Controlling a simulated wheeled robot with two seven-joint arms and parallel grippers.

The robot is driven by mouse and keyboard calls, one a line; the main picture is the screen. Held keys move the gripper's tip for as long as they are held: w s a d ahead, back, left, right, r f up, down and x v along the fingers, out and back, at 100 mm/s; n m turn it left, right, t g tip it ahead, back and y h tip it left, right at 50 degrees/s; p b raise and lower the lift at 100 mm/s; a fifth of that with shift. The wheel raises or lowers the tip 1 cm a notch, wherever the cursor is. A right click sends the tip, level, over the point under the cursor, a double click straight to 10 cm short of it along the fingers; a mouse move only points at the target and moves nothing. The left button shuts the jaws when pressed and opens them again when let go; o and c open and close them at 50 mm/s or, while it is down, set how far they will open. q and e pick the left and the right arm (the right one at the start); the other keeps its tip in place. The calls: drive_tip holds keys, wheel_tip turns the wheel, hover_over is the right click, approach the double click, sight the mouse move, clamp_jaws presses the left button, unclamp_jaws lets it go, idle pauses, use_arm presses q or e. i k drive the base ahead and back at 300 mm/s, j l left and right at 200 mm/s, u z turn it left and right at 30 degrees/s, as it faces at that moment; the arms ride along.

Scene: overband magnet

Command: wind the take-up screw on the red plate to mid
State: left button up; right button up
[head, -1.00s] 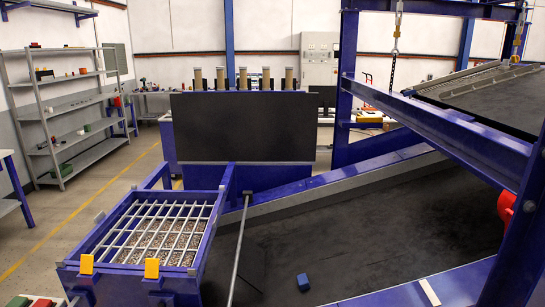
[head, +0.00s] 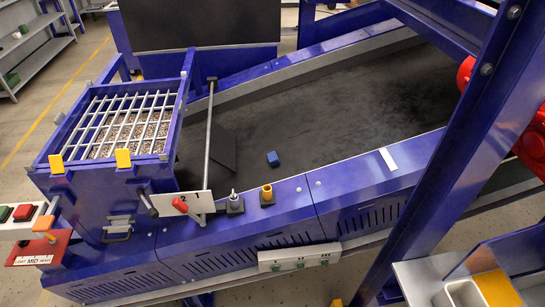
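The red plate (head: 40,250) is at the lower left of the head view, at the end of the blue conveyor frame. It carries a white label strip (head: 33,260) reading LIGHT, MID, HEAVY. An orange knob (head: 44,223) sits above the plate, with a small orange piece (head: 51,238) just below it. Whether either is the take-up screw or its pointer, I cannot tell at this size. Neither of my grippers shows in the head view.
A grated hopper (head: 122,125) stands behind the plate. A box with green and red buttons (head: 24,213) is beside it. A white plate marked 2 and 1 (head: 182,203) with a red-handled lever stands on the frame. A blue cube (head: 273,158) lies on the dark belt (head: 330,110).

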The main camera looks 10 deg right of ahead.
sight(50, 238)
drive_tip(key=u, duration=1.55)
